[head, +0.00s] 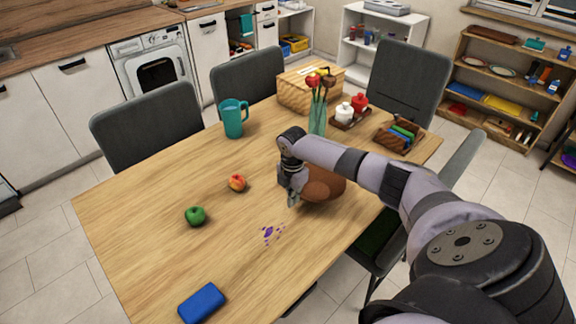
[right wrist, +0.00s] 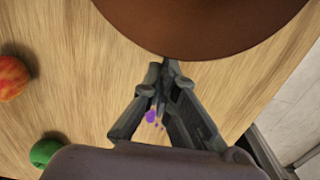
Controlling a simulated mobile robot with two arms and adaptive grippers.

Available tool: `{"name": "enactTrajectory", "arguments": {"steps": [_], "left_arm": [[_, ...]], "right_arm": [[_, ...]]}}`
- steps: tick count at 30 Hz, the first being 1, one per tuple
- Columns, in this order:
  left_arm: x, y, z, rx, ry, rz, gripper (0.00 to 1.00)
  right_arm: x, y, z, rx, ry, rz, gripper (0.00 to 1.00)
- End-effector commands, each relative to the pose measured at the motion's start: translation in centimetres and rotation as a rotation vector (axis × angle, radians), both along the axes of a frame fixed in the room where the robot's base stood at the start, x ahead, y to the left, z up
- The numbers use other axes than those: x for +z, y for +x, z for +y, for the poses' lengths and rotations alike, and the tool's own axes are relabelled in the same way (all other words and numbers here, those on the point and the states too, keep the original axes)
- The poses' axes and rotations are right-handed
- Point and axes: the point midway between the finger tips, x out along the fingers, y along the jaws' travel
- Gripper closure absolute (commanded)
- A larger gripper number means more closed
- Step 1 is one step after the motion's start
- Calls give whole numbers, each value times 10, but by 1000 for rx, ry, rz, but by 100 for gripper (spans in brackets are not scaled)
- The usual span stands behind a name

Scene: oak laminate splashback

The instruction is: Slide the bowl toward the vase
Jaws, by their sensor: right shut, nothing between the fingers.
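The brown bowl (head: 322,186) stands on the wooden table, partly hidden behind my right arm and gripper. It fills the top of the right wrist view (right wrist: 205,25). My right gripper (head: 292,203) is shut and empty, low over the table at the bowl's near left side. In the right wrist view its closed fingertips (right wrist: 166,66) are right at the bowl's rim; I cannot tell whether they touch. The vase (head: 318,117), clear greenish glass with red and dark flowers, stands farther back, beyond the bowl and my arm. My left gripper is not in view.
A red apple (head: 237,183), a green apple (head: 195,215), purple spots (head: 270,233) and a blue block (head: 202,303) are on the table. A teal pitcher (head: 233,118), wooden box (head: 297,92), condiment tray (head: 343,122) and wooden holder (head: 388,139) stand farther back. The left side is mostly clear.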

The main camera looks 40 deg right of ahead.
Motion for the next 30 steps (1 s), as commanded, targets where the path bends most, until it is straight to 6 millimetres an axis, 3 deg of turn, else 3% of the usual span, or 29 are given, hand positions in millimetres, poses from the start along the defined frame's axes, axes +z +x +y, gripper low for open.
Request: {"name": "enactTrajectory", "arguments": {"steps": [8,14,15,24,30], "left_arm": [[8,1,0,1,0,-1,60],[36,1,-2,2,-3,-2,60],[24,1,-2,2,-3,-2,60],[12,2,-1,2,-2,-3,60],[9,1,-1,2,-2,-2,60]], "right_arm": [[3,0,8,1,1,0,100],[8,-6,40,-1,4,2,100],[14,-3,34,-5,-1,-6,100],[76,-4,34,-5,-3,-3,100],[97,-4,35,-5,0,-1,100]]}}
